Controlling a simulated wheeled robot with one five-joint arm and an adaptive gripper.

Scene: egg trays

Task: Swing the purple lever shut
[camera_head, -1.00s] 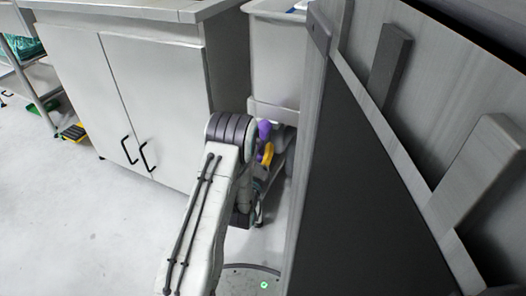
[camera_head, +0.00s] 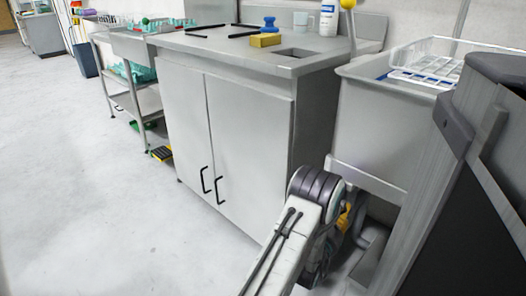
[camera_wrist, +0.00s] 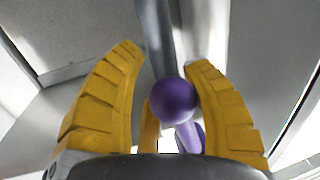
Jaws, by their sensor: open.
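The purple lever (camera_wrist: 173,101) shows in the wrist view as a round knob with a short purple shaft behind it, low and to the right. In the head view my gripper (camera_head: 344,217) shows only as a bit of yellow behind my arm, under the grey sink unit. The lever is hidden there, so its angle is unclear.
A grey sink basin (camera_head: 375,125) stands above my gripper, with a white rack (camera_head: 428,62) in it. A steel cabinet (camera_head: 235,150) is to the left. A tall dark-fronted unit (camera_head: 465,200) stands close on the right. Open floor (camera_head: 90,220) lies at left.

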